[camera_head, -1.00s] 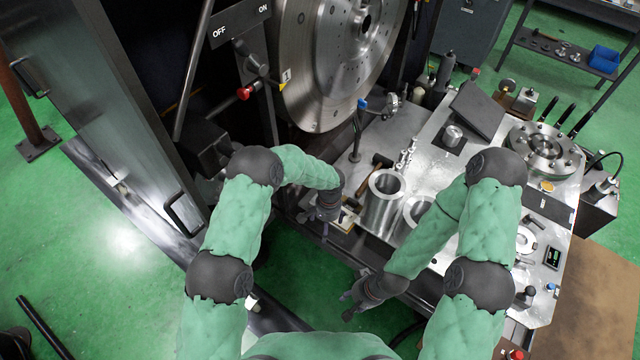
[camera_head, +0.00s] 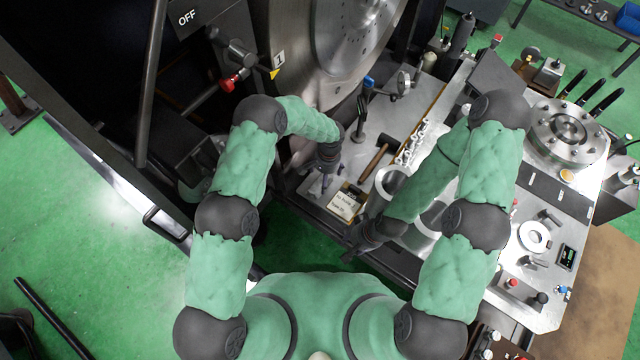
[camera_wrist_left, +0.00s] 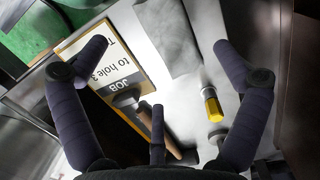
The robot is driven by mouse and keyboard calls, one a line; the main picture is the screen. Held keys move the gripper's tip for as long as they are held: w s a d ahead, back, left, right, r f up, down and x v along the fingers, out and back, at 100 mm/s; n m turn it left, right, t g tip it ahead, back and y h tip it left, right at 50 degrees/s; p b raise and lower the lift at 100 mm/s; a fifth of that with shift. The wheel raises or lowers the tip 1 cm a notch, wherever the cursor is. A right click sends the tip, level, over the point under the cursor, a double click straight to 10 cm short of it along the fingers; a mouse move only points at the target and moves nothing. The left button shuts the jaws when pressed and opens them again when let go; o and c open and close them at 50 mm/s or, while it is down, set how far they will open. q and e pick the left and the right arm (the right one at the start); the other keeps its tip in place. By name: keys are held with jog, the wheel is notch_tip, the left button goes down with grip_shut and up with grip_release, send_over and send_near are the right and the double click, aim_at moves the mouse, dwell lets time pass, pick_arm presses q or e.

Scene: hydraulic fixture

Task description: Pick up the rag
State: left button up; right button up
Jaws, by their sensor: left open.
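The rag appears to be the grey folded cloth (camera_wrist_left: 170,38) lying flat on the metal surface at the top middle of the left wrist view. My left gripper (camera_wrist_left: 160,48) is open above it, with a finger on each side of the cloth in that view; nothing is held. In the head view my left gripper (camera_head: 325,180) points down over the front edge of the bench and largely hides the rag. My right gripper (camera_head: 358,246) hangs near the bench's front edge, partly hidden by its own wrist; I cannot tell its opening.
A job card (camera_wrist_left: 108,62) lies left of the rag, and a yellow-handled tool (camera_wrist_left: 210,104) lies right of it. A hammer (camera_head: 375,160) and a metal cylinder (camera_head: 391,180) are on the bench nearby. A large disc (camera_head: 350,40) stands behind.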

aim_at(320, 185)
pick_arm(q)
jog(key=shift+a+f+b, duration=0.2)
jog(key=shift+f+b, duration=0.15)
jog(key=shift+f, duration=1.05)
jog(key=shift+a+f+b, duration=0.15)
jog(key=shift+f+b, duration=0.15)
jog(key=shift+f, duration=1.1)
jog(key=shift+c, duration=0.2)
jog(key=shift+s, duration=0.1)
jog(key=c, duration=1.2)
